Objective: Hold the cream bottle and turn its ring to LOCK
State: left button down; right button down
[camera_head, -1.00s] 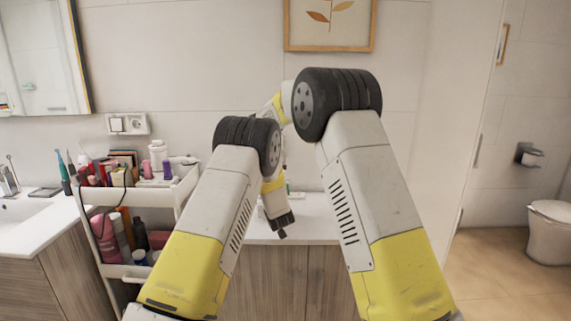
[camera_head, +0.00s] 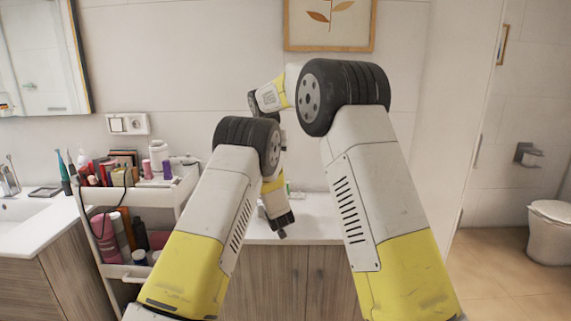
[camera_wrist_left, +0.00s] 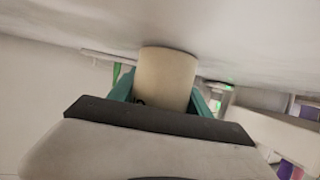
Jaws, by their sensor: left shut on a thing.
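My left gripper (camera_wrist_left: 162,92) has its teal fingers on both sides of a plain cream-coloured cylinder, the cream bottle (camera_wrist_left: 166,72), and is shut on it in the left wrist view. The bottle's far end is against or close to a pale surface; I cannot tell whether it touches. Its ring and any LOCK mark do not show. In the head view the dark end of my left arm (camera_head: 278,206) hangs over the white counter, and I cannot make out the bottle there. My right gripper is not visible; only my right arm shows, its forearm reaching left across the back.
A white cart (camera_head: 140,198) crowded with tubes and bottles stands at left, beside the sink counter (camera_head: 40,218). The white counter (camera_head: 318,222) ahead is mostly bare, with a small green item (camera_head: 289,188) near the wall. A wall and framed picture (camera_head: 330,24) stand behind.

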pick_arm(q)
jog(key=shift+c, duration=2)
grip_release()
